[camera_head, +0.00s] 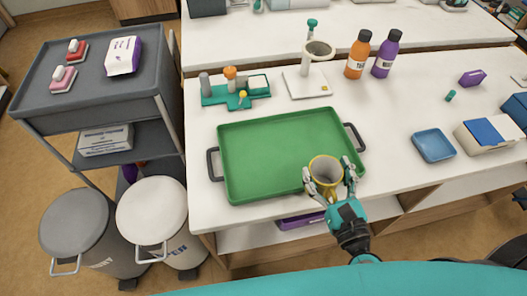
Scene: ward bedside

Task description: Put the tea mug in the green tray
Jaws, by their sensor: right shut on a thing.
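The tea mug (325,170) is yellow outside with a pale inside, and its open top faces up. My right gripper (328,181) is shut on the mug, with a finger on either side of it. The mug overlaps the front right part of the green tray (265,150) in the head view. I cannot tell whether its base touches the tray floor or hangs above it. The green tray lies flat on the white table, has dark handles at both ends, and looks otherwise empty. My left gripper is not in view.
Behind the tray stand a teal holder (235,93), a white stand with a ring (307,80), an orange bottle (358,55) and a purple bottle (386,54). A blue dish (433,145) lies to the right. A grey cart (95,75) and two bins stand left.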

